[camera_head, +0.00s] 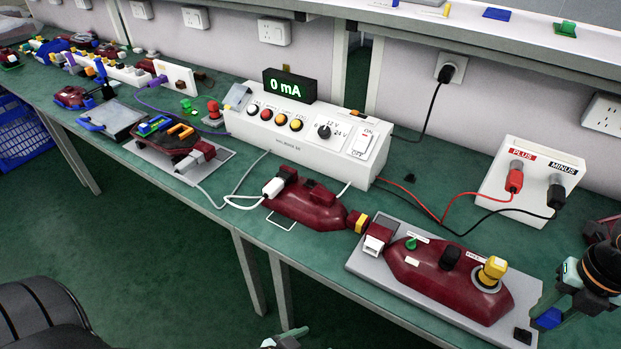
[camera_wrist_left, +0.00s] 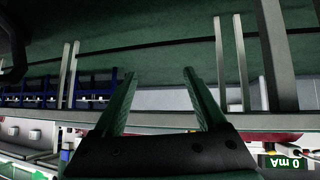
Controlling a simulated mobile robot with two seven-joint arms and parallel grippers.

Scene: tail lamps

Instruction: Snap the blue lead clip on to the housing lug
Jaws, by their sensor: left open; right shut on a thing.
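A small blue piece (camera_head: 549,318), which looks like the lead clip, sits at the tips of my right gripper (camera_head: 556,308). That gripper is shut on it at the lower right, beside the right end of the grey plate. A dark red lamp housing (camera_head: 440,276) with a yellow knob, a black knob and a green part lies on the grey plate (camera_head: 378,268). I cannot tell for certain which part is the lug. My left gripper (camera_wrist_left: 158,90) is open and empty in the left wrist view; only a fingertip shows at the bottom of the head view (camera_head: 290,337).
A white power unit (camera_head: 300,138) with a "0 mA" display (camera_head: 290,86) stands behind. A white terminal box (camera_head: 530,180) has red and black leads trailing over the bench. Another red housing (camera_head: 306,203) lies left of the plate.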

